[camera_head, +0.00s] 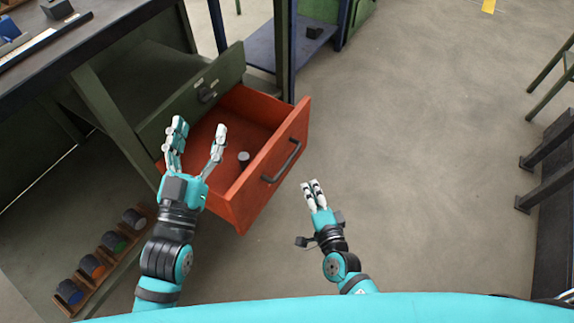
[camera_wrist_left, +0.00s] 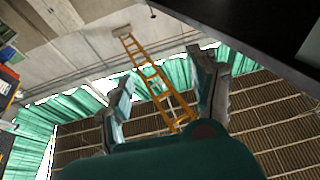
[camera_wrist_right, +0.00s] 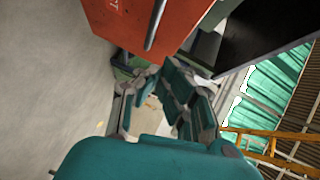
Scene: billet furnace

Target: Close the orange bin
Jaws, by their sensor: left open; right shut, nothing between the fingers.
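The orange bin (camera_head: 243,190) is a drawer pulled out of a dark green workbench, with a dark bar handle (camera_head: 282,162) on its front. A small grey cylindrical object (camera_head: 243,158) stands inside it. My left gripper (camera_head: 199,128) is open and appears over the left part of the drawer; whether it touches is unclear. It also shows open in the left wrist view (camera_wrist_left: 165,85). My right gripper (camera_head: 311,184) is shut and empty, just right of and in front of the drawer front, apart from the handle. The orange front (camera_wrist_right: 165,22) shows in the right wrist view.
A green drawer front (camera_head: 205,90) sits just behind the orange bin. A wooden rack with several coloured rolls (camera_head: 105,257) lies at lower left. A blue shelf (camera_head: 290,48) stands behind. Dark metal frames (camera_head: 548,160) are at far right. The floor (camera_head: 430,140) between is clear.

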